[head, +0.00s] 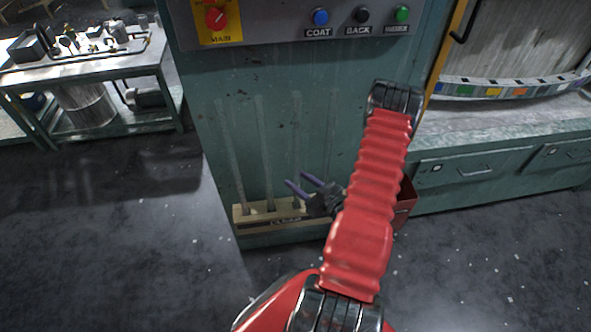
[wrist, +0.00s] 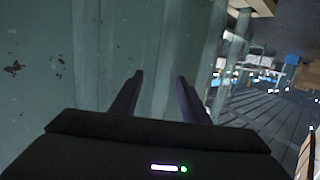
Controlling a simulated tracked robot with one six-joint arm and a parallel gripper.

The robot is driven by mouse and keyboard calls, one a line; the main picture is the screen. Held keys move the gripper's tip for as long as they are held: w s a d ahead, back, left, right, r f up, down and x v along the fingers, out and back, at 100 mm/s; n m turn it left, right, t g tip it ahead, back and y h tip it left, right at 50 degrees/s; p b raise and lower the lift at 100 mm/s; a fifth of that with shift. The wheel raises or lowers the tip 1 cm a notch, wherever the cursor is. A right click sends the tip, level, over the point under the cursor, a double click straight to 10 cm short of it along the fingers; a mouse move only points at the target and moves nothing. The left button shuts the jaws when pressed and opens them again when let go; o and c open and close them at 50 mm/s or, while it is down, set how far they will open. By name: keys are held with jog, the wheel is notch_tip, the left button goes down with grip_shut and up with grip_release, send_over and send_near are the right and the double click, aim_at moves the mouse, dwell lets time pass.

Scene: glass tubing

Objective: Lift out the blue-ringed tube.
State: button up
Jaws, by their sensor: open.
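The cabinet front (head: 340,70) rises close behind the tubes, with a button panel (head: 300,20) above. A workbench (head: 85,65) stands far left; open floor (head: 100,230) lies in front.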

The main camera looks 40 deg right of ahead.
jog(key=w, duration=0.5)
jog(key=shift+a+f, duration=0.1)
jog(key=shift+f, duration=0.25)
jog(key=shift+c, duration=0.3)
grip_shut()
